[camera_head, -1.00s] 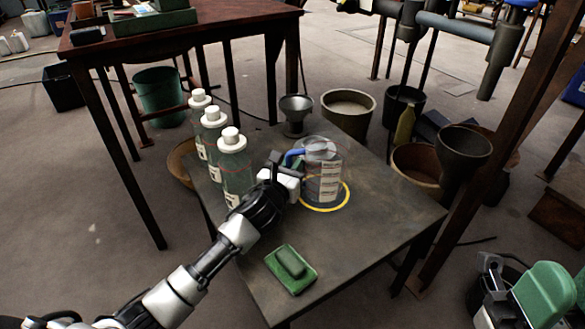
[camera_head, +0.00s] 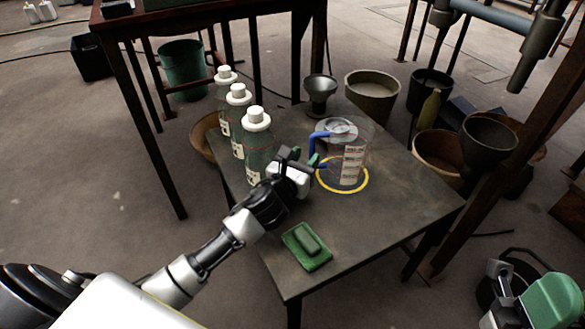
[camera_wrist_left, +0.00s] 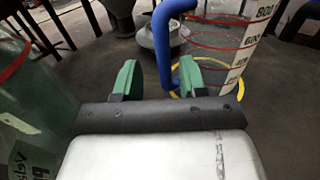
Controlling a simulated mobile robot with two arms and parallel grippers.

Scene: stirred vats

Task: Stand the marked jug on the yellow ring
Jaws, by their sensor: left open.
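The marked jug (camera_head: 352,150) is clear, with red lines, a white scale strip and a blue handle (camera_head: 314,145) on its left. It stands upright inside the yellow ring (camera_head: 365,183) on the dark table. The jug also shows in the left wrist view (camera_wrist_left: 238,60), with part of the ring (camera_wrist_left: 262,92) around its base. My left gripper (camera_head: 302,160) is open at the handle side. In the wrist view its green fingertips (camera_wrist_left: 158,80) are apart, with the blue handle just beyond or between them; which is unclear. A green and grey part at lower right may be my right gripper (camera_head: 525,300).
Several white-capped green bottles (camera_head: 258,150) stand in a row left of my left gripper. A green sponge on a green tray (camera_head: 318,263) lies near the front. A grey funnel (camera_head: 320,90) stands behind the jug. The table's right front (camera_head: 400,215) is clear.

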